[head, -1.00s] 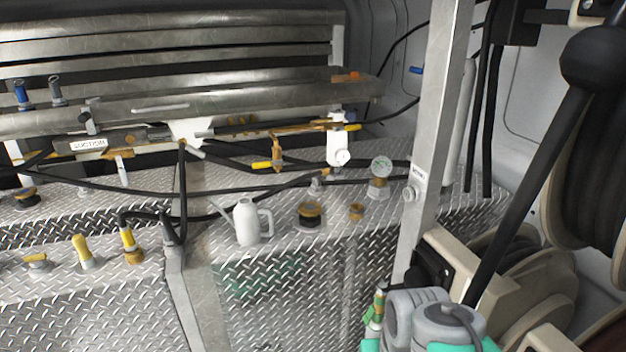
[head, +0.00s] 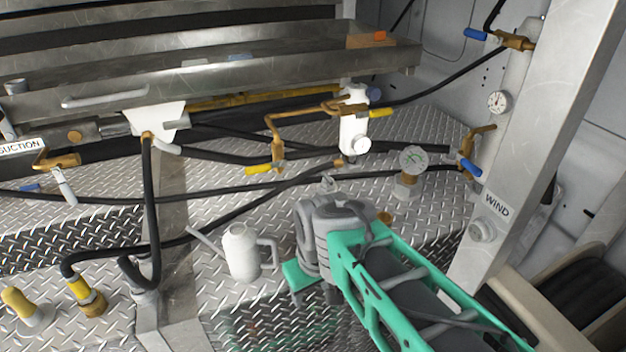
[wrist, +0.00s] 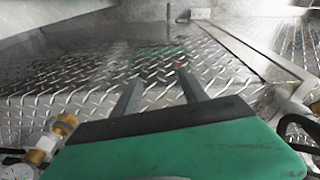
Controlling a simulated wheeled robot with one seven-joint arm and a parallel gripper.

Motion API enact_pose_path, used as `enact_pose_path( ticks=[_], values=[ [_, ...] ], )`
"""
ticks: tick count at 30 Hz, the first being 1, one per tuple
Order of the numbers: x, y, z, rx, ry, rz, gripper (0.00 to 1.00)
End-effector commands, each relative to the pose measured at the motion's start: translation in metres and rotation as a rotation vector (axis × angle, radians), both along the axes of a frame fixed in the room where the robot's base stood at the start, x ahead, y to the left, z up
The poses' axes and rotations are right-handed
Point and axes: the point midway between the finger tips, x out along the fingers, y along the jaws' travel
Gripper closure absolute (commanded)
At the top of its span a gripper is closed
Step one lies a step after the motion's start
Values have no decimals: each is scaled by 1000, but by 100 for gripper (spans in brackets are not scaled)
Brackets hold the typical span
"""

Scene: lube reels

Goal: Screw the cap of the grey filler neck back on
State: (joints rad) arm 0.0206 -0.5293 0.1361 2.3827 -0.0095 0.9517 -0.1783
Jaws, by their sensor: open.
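A dark-topped, brass-ringed fitting that stood right of the can earlier is now hidden behind my arm. A small brass fitting (head: 385,216) shows just past my wrist.
The white oil can (head: 240,252) stands close left of my gripper. A gauge (head: 412,160) and a steel post (head: 540,150) stand to the right. Black hoses (head: 150,210) cross the diamond plate.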

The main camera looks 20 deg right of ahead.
Motion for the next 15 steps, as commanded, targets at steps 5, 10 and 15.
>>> enact_pose_path(
  ticks=[5, 10, 15],
  values=[
    [80, -36, 64, -88, 91, 497, 33],
    [146, -79, 84, -121, 158, 1002, 19],
    [172, -101, 82, -123, 176, 1251, 6]
  ],
)
